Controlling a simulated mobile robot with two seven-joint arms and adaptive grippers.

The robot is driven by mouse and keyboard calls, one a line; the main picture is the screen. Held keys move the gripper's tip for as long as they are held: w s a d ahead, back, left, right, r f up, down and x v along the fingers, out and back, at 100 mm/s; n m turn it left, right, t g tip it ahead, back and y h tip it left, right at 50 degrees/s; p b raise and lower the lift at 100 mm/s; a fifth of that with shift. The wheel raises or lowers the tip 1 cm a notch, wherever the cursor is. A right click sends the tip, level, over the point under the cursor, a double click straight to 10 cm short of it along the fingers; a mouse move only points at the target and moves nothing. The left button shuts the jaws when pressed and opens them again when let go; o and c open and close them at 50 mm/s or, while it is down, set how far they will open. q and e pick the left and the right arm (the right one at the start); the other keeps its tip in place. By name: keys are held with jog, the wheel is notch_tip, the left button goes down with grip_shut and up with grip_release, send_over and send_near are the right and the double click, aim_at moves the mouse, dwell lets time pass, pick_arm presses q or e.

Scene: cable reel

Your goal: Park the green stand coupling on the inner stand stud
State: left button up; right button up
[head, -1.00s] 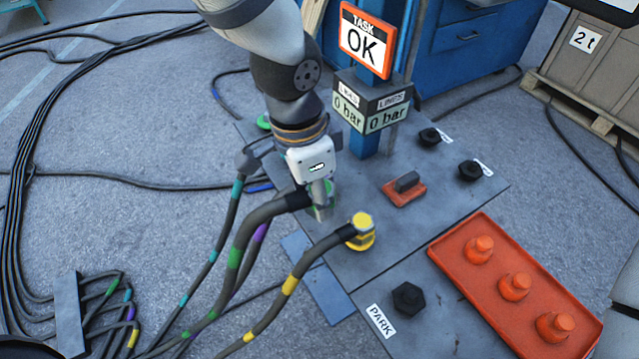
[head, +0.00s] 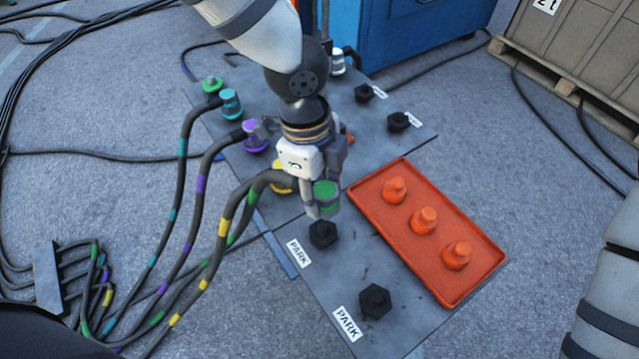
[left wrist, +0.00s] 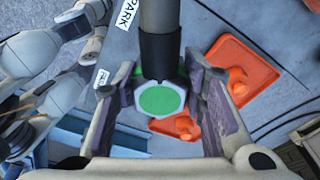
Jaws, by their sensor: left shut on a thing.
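My left gripper (head: 324,190) is shut on the green coupling (head: 326,196), whose dark hose trails off to the left. In the left wrist view the coupling shows as a green hexagonal face (left wrist: 162,100) between the two fingers. In the head view the coupling appears just above the upper black stud (head: 323,234) beside a PARK label; there seems to be a small gap. A second black stud (head: 375,300) stands bare by another PARK label, nearer the bottom of the picture. My right gripper is not seen.
An orange tray (head: 475,283) with three orange caps lies right of the studs. Teal (head: 230,103), purple (head: 255,136) and yellow (head: 281,180) couplings with hoses stand on the plate to the left. Two other black studs (head: 398,122) are at the back.

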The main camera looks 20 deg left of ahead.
pick_arm(q)
jog(key=b, duration=0.2)
send_over(320, 226)
notch_tip(320, 226, down, 6)
jog(key=shift+a+f, duration=0.1)
jog(key=shift+a, duration=0.05)
jog(key=shift+f+b, duration=0.4)
jog(key=shift+f, duration=0.6)
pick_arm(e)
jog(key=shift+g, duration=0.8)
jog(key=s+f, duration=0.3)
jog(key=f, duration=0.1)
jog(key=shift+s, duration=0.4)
pick_arm(q)
jog(key=shift+w, duration=0.1)
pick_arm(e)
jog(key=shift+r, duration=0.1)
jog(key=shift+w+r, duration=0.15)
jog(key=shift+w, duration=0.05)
pick_arm(q)
jog(key=shift+r, duration=0.1)
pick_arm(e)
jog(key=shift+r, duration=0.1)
pick_arm(q)
jog(key=shift+p, duration=0.35)
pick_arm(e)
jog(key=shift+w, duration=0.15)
pick_arm(q)
jog(key=shift+f, duration=0.55)
